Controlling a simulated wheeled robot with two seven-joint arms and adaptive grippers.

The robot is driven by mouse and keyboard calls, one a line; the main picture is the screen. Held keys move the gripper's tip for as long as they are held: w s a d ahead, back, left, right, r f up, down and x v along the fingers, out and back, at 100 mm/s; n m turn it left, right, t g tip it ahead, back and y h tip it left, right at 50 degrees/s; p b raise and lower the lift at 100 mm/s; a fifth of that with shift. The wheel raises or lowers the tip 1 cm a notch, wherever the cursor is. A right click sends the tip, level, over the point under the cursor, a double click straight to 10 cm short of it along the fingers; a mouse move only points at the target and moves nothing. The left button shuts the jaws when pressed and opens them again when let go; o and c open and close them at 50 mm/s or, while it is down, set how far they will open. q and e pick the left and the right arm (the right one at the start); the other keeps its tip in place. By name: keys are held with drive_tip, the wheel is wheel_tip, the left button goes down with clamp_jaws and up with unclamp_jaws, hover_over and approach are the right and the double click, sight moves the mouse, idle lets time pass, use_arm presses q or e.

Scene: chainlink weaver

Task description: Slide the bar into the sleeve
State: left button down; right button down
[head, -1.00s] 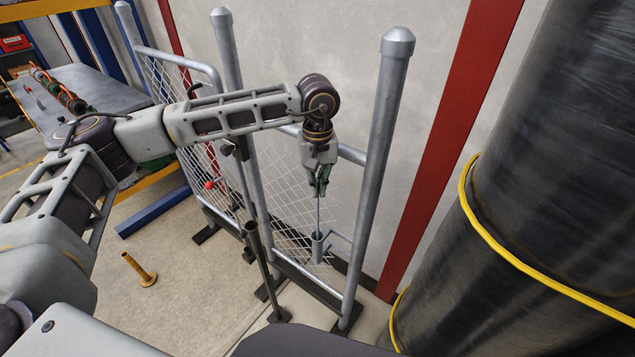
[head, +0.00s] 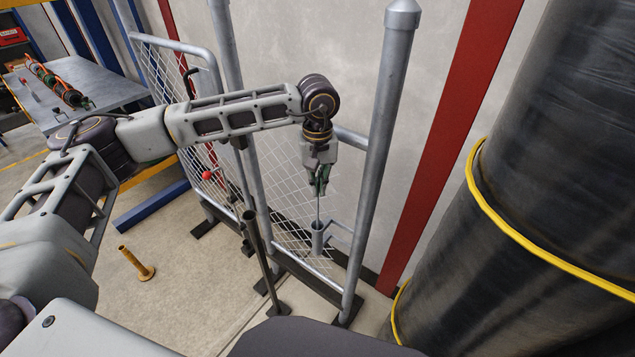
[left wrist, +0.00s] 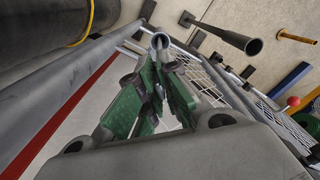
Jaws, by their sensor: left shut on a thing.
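My left gripper (head: 319,187) points down, with green fingers shut on a thin grey bar (head: 318,208). The bar hangs nearly upright below the fingertips. Its lower end meets the mouth of the sleeve (head: 317,238), a short grey tube fixed by brackets to the fence post. The lower end looks to be inside the mouth, but how deep I cannot tell. In the left wrist view the green fingers (left wrist: 152,92) are close together, with the sleeve's round mouth (left wrist: 160,42) just beyond them. The bar is mostly hidden there. My right gripper is not in view.
A tall grey post (head: 382,150) stands right of the sleeve, and wire mesh (head: 285,205) is left of it. A dark open tube (head: 258,250) stands in front. A brass tube (head: 137,263) is on the floor. A big black cylinder (head: 540,190) fills the right.

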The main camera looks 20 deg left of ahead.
use_arm(q)
drive_tip(key=c, duration=1.6)
unclamp_jaws()
drive_tip(key=shift+o, duration=0.2)
drive_tip(key=shift+r, duration=0.65)
wheel_tip(320, 180, up, 11)
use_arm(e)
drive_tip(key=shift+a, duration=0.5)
use_arm(q)
drive_tip(key=shift+f, duration=0.15)
drive_tip(key=shift+s, duration=0.15)
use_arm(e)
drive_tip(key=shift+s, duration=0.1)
